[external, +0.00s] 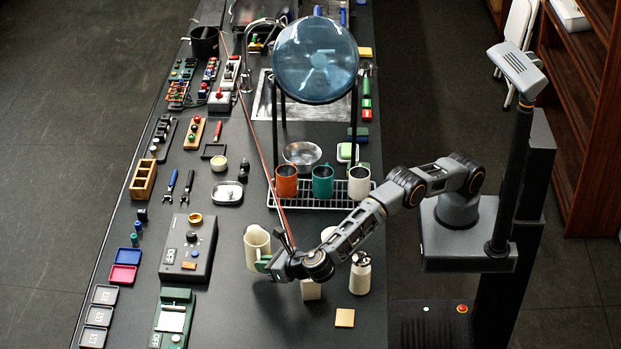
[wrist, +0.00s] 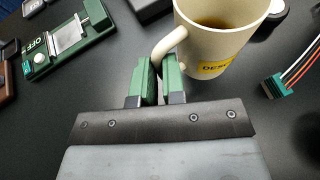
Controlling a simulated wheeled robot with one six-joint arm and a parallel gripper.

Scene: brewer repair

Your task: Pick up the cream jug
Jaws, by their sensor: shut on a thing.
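The cream jug (external: 257,247) stands near the middle of the dark bench in the external view, just left of my gripper. In the wrist view the cream jug (wrist: 222,40) has a yellow label, brown liquid inside and a handle toward my gripper. My gripper (external: 262,265) has green fingers, which also show in the wrist view (wrist: 158,75). They are shut on the jug's handle. The jug looks upright; I cannot tell whether its base touches the bench.
A rack (external: 318,201) with orange, teal and white mugs stands behind. A cream bottle (external: 360,273) stands right of my gripper. A grey control box (external: 188,248) and a green device (external: 173,318) are to the left. A green connector with wires (wrist: 271,86) lies right of the jug.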

